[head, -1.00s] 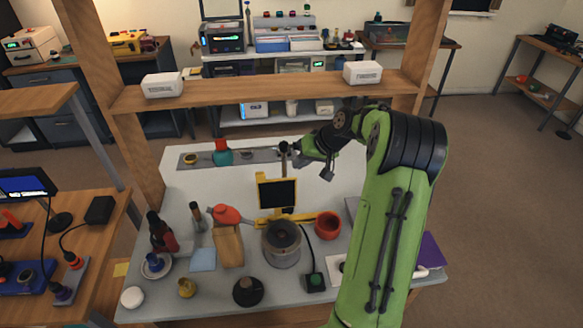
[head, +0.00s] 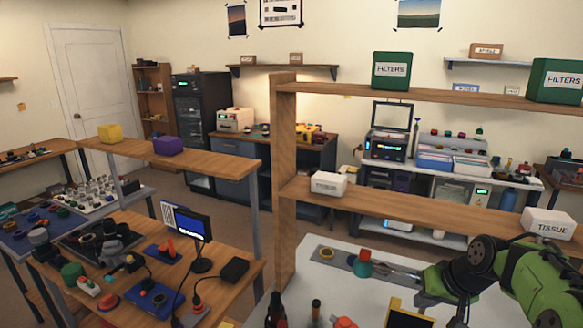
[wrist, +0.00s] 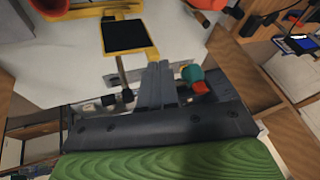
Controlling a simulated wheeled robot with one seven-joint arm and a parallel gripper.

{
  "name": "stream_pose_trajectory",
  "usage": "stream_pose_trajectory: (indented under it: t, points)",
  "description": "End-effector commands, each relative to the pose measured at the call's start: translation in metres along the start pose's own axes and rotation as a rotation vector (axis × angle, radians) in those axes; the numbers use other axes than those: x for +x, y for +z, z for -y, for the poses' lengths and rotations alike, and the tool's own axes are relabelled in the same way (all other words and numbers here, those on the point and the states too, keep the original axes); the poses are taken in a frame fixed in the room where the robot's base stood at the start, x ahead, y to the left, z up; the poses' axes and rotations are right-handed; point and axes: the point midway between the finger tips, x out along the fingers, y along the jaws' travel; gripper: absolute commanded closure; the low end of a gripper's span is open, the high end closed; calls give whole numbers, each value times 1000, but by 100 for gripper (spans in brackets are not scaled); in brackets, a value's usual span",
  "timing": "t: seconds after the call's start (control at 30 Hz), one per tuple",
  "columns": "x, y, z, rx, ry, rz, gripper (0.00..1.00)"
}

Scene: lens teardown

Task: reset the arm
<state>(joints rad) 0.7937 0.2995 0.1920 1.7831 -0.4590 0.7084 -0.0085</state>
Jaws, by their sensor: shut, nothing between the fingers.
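My green arm is at the lower right of the head view, reaching left over the white workbench (head: 340,252). My gripper (wrist: 158,66) shows in the wrist view with its two grey fingers together and nothing between them. The yellow-framed black panel (wrist: 125,36) is in front of the fingers in the wrist view.
A wooden shelf (head: 400,205) spans above the bench, with a white box (head: 328,183) and a tissue box (head: 548,225) on it. A wooden post (head: 284,180) stands left of the bench. Another wooden table (head: 140,243) with a monitor (head: 192,226) is at the left.

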Motion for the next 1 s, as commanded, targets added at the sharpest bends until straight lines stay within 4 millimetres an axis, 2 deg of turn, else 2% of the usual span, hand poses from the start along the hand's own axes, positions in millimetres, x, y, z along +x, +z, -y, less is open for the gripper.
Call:
stream_pose_trajectory:
  t: [0.03,0.1,0.2,0.33,0.4,0.5,0.6,0.67,1.0]
  points:
    - [-16,14,32,-52,33,10,100]
    - [-35,39,63,-102,77,21,100]
    - [-62,80,97,-162,127,19,100]
    - [-93,142,122,-223,163,0,100]
    - [-104,175,126,-249,168,-16,100]
    - [-113,212,123,-272,163,-31,100]
    - [-116,232,118,-282,156,-38,100]
    - [-116,237,117,-284,153,-40,100]
    - [-116,238,117,-284,154,-39,100]
